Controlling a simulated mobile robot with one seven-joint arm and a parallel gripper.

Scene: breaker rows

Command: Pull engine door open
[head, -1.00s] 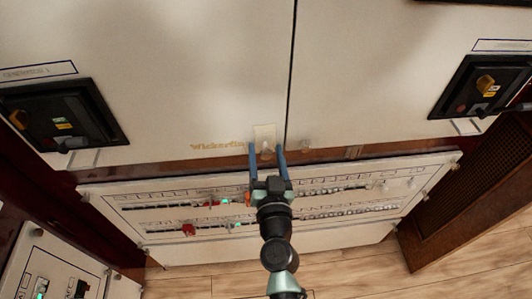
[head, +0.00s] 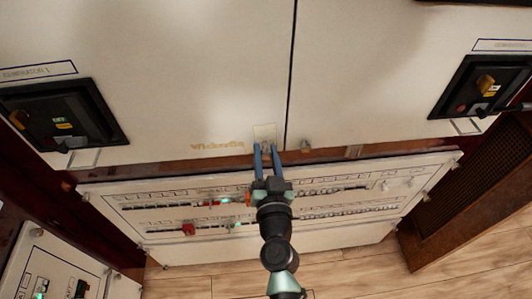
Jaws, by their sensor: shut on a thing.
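The engine door looks to be one of two large white panels above a breaker row: the left panel (head: 190,75) bears gold lettering, and the right panel (head: 370,80) meets it at a dark vertical seam. A small pale plate (head: 264,130) with a knob sits at the left panel's lower right corner. My gripper (head: 267,147) has its two blue fingers shut on that knob, which is mostly hidden between the fingertips. A second small knob (head: 305,145) is on the right panel's lower left corner. Both panels look closed.
A breaker panel (head: 350,227) with rows of switches juts out below my gripper. Black switch units (head: 62,122) and (head: 478,88) flank the panels. A brown louvred door (head: 455,190) stands at right. Wooden floor (head: 350,270) is clear in front.

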